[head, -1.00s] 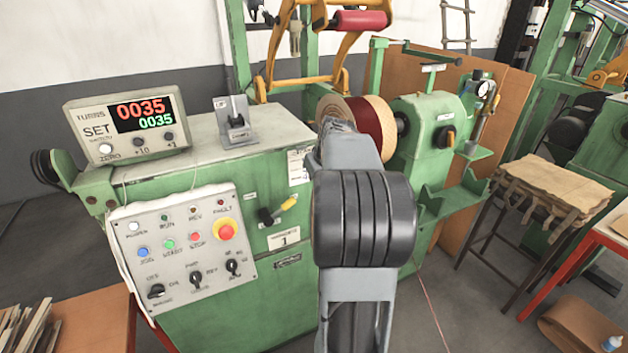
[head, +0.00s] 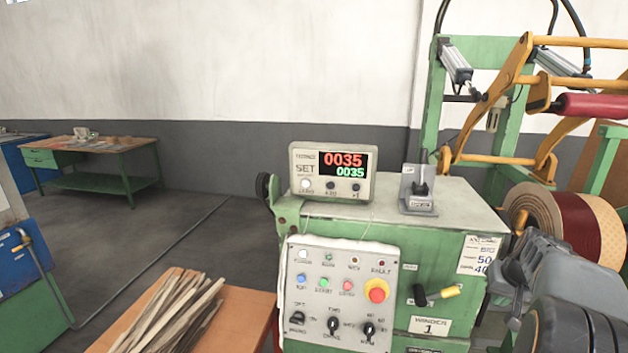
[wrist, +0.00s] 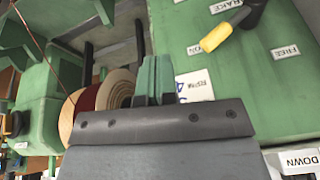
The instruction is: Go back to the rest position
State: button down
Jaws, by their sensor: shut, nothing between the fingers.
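My gripper (wrist: 158,75) is shut and empty in the wrist view, its two fingers together above the dark wrist plate. My grey arm (head: 585,310) fills the lower right corner of the head view, in front of the winding machine. The green winder (head: 450,300) stands at the right of the head view, with a red and tan coil (head: 585,225) on its spindle. The coil also shows in the wrist view (wrist: 95,100), to the left of the fingers. I cannot tell how far the fingers are from the machine.
A yellow-tipped lever (head: 440,293) sticks out of the winder's front. Strips lie on an orange bench (head: 245,320) at the lower left. Open floor (head: 195,225) lies behind it.

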jog(key=s+a+n, duration=0.2)
jog(key=s+a, duration=0.3)
jog(key=a, duration=0.9)
jog(key=s+a+f+n+y, duration=0.1)
jog(key=s+a+n, duration=0.2)
jog(key=a, duration=1.2)
jog(key=shift+s, duration=1.75)
jog(key=shift+a, duration=0.1)
